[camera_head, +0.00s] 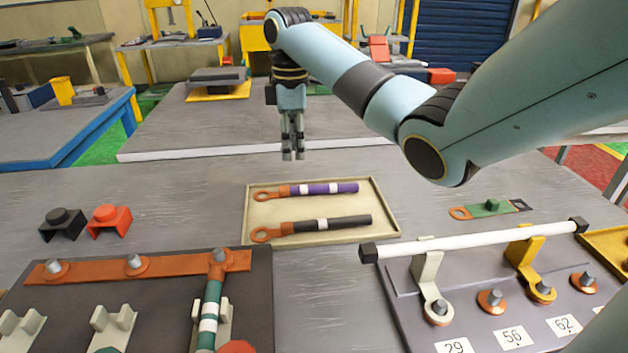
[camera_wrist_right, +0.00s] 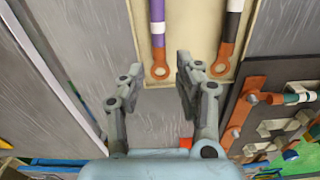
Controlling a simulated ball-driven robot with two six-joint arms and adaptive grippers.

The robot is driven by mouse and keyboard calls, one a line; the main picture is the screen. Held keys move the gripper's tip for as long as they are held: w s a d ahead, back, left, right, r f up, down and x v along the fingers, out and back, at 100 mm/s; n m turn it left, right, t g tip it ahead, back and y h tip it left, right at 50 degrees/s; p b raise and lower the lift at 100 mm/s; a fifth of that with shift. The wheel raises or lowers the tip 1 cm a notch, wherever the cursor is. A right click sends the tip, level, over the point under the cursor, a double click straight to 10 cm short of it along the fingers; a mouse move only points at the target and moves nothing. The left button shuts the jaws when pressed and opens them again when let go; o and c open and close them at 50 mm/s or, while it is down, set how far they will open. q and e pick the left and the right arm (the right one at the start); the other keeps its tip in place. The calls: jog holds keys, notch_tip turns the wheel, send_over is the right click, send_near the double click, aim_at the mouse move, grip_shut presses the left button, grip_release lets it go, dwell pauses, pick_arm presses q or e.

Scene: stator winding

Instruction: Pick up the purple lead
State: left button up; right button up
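The purple lead (camera_head: 330,188) lies in a cream tray (camera_head: 383,208) in the head view. It has a white band and a copper ring end pointing left. A black lead (camera_head: 345,222) lies parallel on its near side. My right gripper (camera_head: 293,156) points down above the table, just beyond the tray's far edge, apart from the leads. In the right wrist view its fingers (camera_wrist_right: 161,68) are spread and empty. The purple lead's sleeve (camera_wrist_right: 157,12) and ring show ahead, between the fingertips in the picture. My left gripper is not in view.
A dark board with a copper bar (camera_head: 180,263) and a banded green lead stands front left. A terminal board with a white rod (camera_head: 480,241) stands front right. Black (camera_head: 62,224) and red (camera_head: 109,221) clips sit left. A green link (camera_head: 490,207) lies right.

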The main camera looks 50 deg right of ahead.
send_over(295, 188)
notch_tip(295, 188, down, 4)
jog(key=shift+f, duration=0.1)
jog(key=shift+d+f, duration=0.2)
jog(key=shift+f, duration=1.4)
jog(key=shift+d+f, duration=0.15)
jog(key=shift+f, duration=1.4)
grip_shut()
